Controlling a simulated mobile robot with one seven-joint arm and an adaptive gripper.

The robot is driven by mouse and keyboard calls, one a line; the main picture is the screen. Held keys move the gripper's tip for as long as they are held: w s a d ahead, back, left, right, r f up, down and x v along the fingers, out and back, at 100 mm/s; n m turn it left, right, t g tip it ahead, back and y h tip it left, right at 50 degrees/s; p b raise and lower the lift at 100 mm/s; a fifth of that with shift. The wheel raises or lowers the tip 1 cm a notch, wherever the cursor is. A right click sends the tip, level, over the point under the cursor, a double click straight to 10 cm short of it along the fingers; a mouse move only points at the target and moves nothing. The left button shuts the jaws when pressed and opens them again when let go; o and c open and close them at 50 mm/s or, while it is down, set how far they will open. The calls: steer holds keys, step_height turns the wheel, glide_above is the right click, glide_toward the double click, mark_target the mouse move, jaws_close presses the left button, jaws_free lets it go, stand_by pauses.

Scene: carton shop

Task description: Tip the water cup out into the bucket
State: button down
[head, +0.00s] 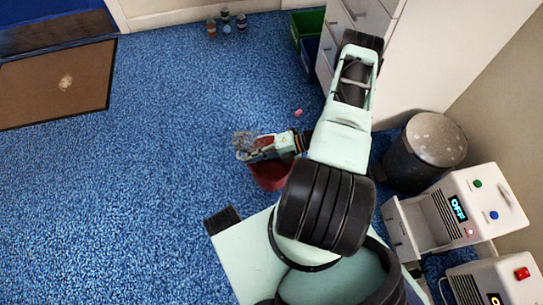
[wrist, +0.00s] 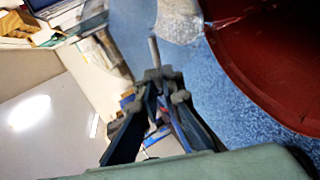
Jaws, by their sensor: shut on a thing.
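The red bucket (head: 270,178) stands on the blue carpet, partly hidden under my gripper. In the wrist view its red wall (wrist: 275,55) fills the upper right. The clear water cup (head: 243,141) is at the end of my gripper (head: 262,151), over the bucket's far left rim. In the wrist view the cup (wrist: 180,20) shows only in part at the top edge, just beyond the fingertips and beside the bucket. My gripper (wrist: 163,76) is shut on the cup. The cup's tilt and what is in it cannot be made out.
A small pink object (head: 298,112) lies on the carpet beyond the bucket. A white cabinet (head: 420,50), a grey bin (head: 424,150) and white machines (head: 465,208) stand on the right. Green and blue crates (head: 306,32) are beside the cabinet.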

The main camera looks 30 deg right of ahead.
steer(key=shift+f, duration=0.1)
steer(key=shift+f, duration=0.1)
steer(key=shift+s+d+f+y, duration=0.1)
steer(key=shift+y, duration=0.3)
steer(key=shift+s+d+n+t+y, duration=0.4)
steer(key=shift+s+d+t+y, duration=0.3)
steer(key=shift+s, duration=0.05)
stand_by(0.7)
steer(key=shift+s+d+f+n+t+y, duration=0.25)
steer(key=shift+f+y, duration=0.2)
steer(key=shift+y, duration=0.25)
stand_by(0.6)
steer(key=shift+s+d+r+n+t+y, duration=0.15)
steer(key=shift+r+n+t+y, duration=0.1)
steer(key=shift+r+y, duration=0.3)
stand_by(0.4)
steer(key=shift+w+a+f+m+g+h, duration=0.15)
steer(key=shift+m+g+h, duration=0.05)
steer(key=shift+h, duration=0.35)
steer(key=shift+w+a+f+m+g+h, duration=0.1)
steer(key=shift+m+g+h, duration=0.1)
steer(key=shift+h, duration=0.3)
